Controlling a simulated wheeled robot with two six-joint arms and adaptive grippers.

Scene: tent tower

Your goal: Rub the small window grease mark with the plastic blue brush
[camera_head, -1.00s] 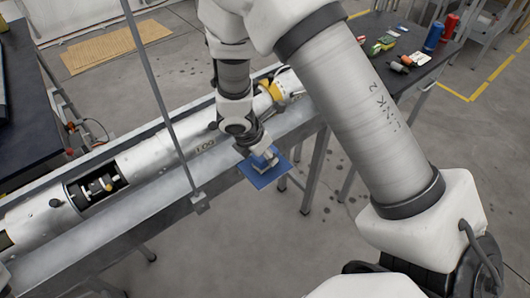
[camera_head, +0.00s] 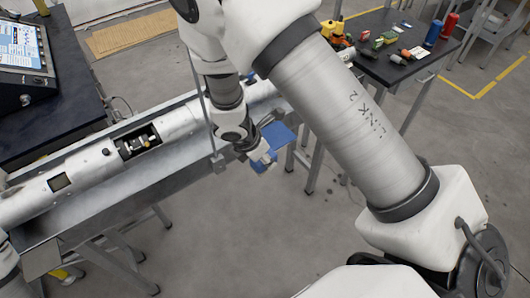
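My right gripper (camera_head: 262,162) is at the front edge of the metal trough, right of the white tube (camera_head: 90,165). It appears shut on a blue item with a flat square plate (camera_head: 279,135), which looks like the blue brush; its grip is partly hidden. The plate is tilted and held clear of the tube. The tube has a small dark window (camera_head: 60,182) at the left and a larger opening (camera_head: 138,142) showing parts inside. I cannot make out a grease mark at this size. My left gripper is not in view.
The metal trough (camera_head: 150,185) holds the tube, and a thin rod stands at its front edge. A dark table with a monitor (camera_head: 24,52) is at upper left. A black table (camera_head: 385,68) at upper right holds several coloured items. Open floor lies in front.

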